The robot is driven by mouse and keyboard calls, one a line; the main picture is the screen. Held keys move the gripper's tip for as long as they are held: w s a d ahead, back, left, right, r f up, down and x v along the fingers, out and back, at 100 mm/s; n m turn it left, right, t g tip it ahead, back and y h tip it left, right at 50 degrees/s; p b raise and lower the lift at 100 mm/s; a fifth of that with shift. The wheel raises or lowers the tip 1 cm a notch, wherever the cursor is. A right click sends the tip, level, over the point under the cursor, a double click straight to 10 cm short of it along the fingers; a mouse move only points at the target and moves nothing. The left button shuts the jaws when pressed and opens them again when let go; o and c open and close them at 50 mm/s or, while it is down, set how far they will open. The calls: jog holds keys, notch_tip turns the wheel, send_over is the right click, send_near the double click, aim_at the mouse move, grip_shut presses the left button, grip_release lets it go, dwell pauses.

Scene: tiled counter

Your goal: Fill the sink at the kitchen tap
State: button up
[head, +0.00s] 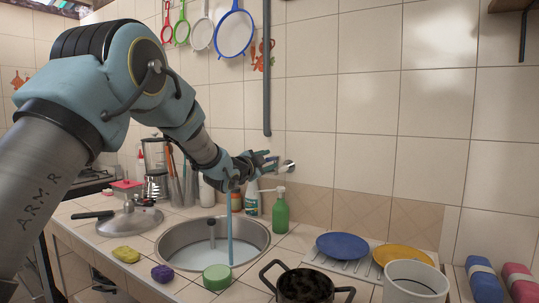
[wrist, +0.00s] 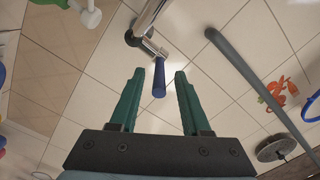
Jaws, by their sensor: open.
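The round metal sink (head: 184,241) is set in the counter, and a blue stream of water (head: 230,228) falls into it. Its water level is hard to tell. The tap's chrome wall fitting (head: 289,166) shows in the head view, the rest mostly hidden by my gripper (head: 266,161). In the wrist view the chrome tap (wrist: 150,42) has a blue lever (wrist: 159,80). My gripper (wrist: 160,72) is open, with green fingers on either side of the lever and visible gaps to it.
A grey pipe (head: 266,70) runs down the wall.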

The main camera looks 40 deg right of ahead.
jog(key=shift+x, duration=0.8)
jog(key=shift+s, duration=0.1)
jog(key=shift+c, duration=0.3)
grip_shut()
dwell(0.5)
